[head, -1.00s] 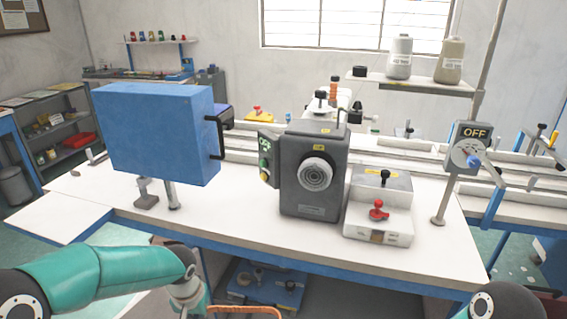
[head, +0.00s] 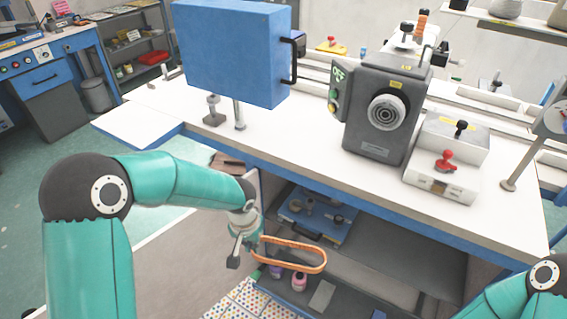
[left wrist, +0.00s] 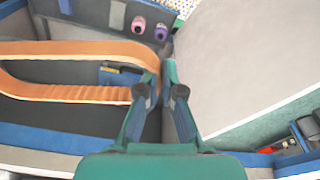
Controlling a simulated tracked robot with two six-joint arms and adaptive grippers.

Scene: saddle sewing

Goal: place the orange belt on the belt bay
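The orange belt (head: 322,262) is a flat closed loop below the table's front edge. My left gripper (head: 252,248) is shut on one end of it, and the loop reaches out to the right. In the left wrist view the belt (left wrist: 70,95) runs in from the left to between the fingertips of the gripper (left wrist: 163,78). I cannot tell which part is the belt bay. A dark grey machine (head: 365,130) with a round dial stands on the white table. My right gripper is not in view; only part of my right arm shows at the lower right.
A blue box (head: 228,55) with a black handle stands over the table (head: 270,135). A light box with a red knob (head: 446,160) is right of the machine. Below are a blue tray (head: 312,222), bottles (head: 299,281) and shelving. Open floor lies left.

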